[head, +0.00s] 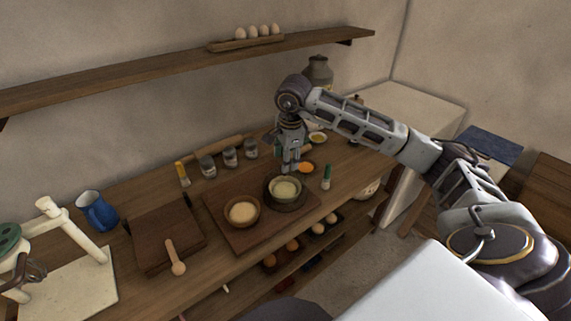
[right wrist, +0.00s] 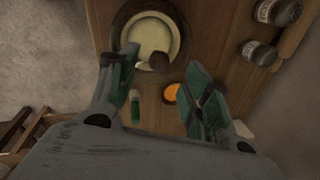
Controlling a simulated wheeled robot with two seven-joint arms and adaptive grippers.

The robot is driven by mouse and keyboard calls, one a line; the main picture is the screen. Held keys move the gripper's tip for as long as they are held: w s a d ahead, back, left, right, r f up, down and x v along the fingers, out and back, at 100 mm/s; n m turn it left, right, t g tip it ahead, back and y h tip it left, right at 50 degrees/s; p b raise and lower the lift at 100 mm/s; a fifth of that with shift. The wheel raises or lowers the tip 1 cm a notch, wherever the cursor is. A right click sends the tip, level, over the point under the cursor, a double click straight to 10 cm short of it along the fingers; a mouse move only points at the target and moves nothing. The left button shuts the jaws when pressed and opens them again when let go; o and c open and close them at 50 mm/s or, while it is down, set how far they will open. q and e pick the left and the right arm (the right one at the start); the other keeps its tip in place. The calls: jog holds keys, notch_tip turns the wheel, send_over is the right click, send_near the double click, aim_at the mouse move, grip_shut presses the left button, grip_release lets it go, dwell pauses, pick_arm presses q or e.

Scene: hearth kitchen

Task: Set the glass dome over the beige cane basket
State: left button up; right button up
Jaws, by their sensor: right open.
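The beige cane basket (head: 242,211), holding a pale dough round, sits on a dark wooden board on the counter. Just right of it is a greenish-grey round vessel with pale dough visible inside; it looks like the clear glass dome (head: 287,203) standing over a second basket, but I cannot tell fully. In the right wrist view the round shape (right wrist: 118,38) shows a dark knob (right wrist: 160,62) near its lower right. My right gripper (head: 289,168) is open and empty, pointing down above this vessel; its fingers (right wrist: 160,75) straddle the knob's side in the wrist view.
A green-capped shaker (head: 327,177) and an orange dish (head: 306,168) stand close to the vessel. Several jars (head: 229,156) line the back. A wall shelf (head: 180,67) runs above.

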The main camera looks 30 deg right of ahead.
notch_tip(320, 180, up, 7)
jog(key=s, duration=0.1)
jog(key=shift+s, duration=0.15)
jog(key=shift+a, duration=0.1)
dwell(0.7)
